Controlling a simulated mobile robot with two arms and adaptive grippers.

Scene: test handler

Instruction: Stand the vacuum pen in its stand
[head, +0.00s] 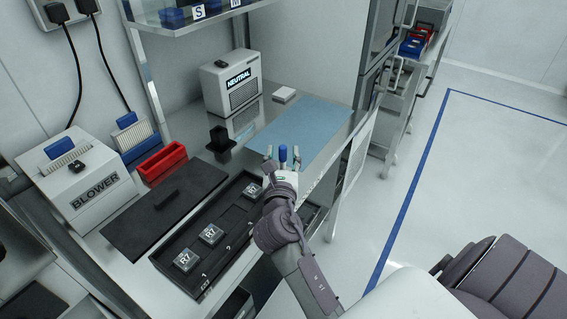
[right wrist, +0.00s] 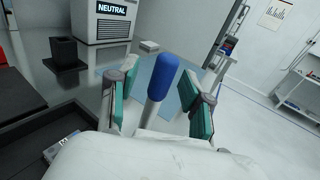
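The vacuum pen (head: 283,153) has a blue end and a light grey shaft; in the right wrist view (right wrist: 162,82) its blue end points up. My right gripper (head: 283,155) has its fingers on either side of the pen, with gaps visible between pads and shaft. Its teal pads also show in the right wrist view (right wrist: 162,108). The pen's lower end is hidden behind the gripper body. A black block on a flat base, seemingly the stand (head: 219,138), is on the bench left of the gripper; it also shows in the right wrist view (right wrist: 65,50). My left gripper is out of view.
A blue mat (head: 305,122) lies behind the gripper. A black tray (head: 226,236) with several R7 chips is front left, beside a dark mat (head: 150,215). A red bin (head: 162,162), a NEUTRAL box (head: 222,88) and a BLOWER box (head: 95,190) stand farther left and back.

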